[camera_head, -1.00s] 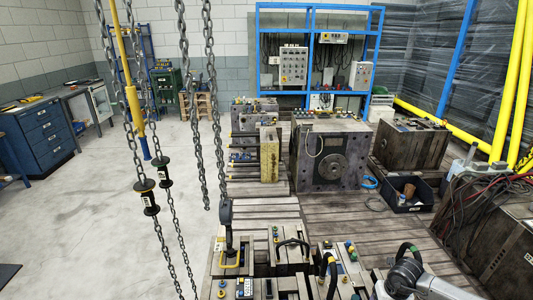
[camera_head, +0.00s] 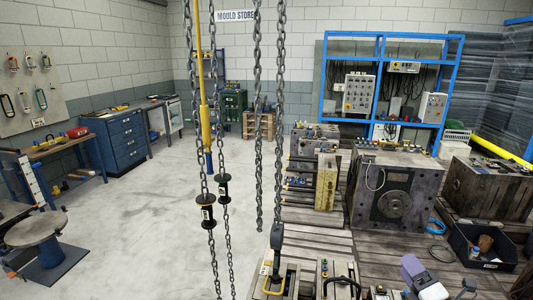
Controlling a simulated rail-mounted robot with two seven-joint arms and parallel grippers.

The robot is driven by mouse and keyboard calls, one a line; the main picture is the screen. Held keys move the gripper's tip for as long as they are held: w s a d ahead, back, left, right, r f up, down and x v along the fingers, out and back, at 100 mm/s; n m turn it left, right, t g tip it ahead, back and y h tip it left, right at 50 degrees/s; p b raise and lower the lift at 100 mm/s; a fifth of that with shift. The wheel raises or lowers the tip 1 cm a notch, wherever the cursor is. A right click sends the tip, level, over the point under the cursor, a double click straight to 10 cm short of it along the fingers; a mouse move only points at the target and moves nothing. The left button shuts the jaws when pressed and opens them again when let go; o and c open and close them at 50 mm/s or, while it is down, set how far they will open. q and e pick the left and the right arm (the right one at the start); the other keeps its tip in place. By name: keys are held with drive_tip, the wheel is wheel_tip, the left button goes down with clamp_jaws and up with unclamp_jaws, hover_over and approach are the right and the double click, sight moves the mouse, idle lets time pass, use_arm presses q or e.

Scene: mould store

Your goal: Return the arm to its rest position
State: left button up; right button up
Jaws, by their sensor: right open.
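My right arm (camera_head: 427,285) shows at the bottom right edge of the head view, as a pale link with a purple-grey part. My right gripper (camera_head: 466,288) is only a small dark piece beside it, cut by the bottom edge. It is open and I see nothing held in it. It is over the front part of the slatted wooden floor, right of the moulds with handles. My left gripper is not in view.
A large mould block (camera_head: 392,195) and a black crate (camera_head: 482,246) stand behind my right arm. A round stool (camera_head: 37,229) is at left; the concrete floor (camera_head: 130,225) is mostly free.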

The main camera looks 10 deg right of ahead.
drive_tip(key=s+a+f+m+g+h+b, duration=0.1)
drive_tip(key=s+a+f+m+g+b, duration=0.1)
drive_tip(key=s+a+f+m+g, duration=0.75)
drive_tip(key=s+a+f+m+g+h+b, duration=0.15)
drive_tip(key=s+a+f+m, duration=0.35)
drive_tip(key=s+f, duration=0.9)
drive_tip(key=s+a+f+m+g+b, duration=0.2)
drive_tip(key=s+a+f+m+g, duration=0.5)
drive_tip(key=s, duration=0.8)
wheel_tip(320, 180, up, 37)
drive_tip(key=d+m+t+p, duration=0.1)
drive_tip(key=p, duration=3.7)
drive_tip(key=shift+w+d+r, duration=0.15)
drive_tip(key=shift+w+d, duration=0.2)
drive_tip(key=shift+w, duration=0.05)
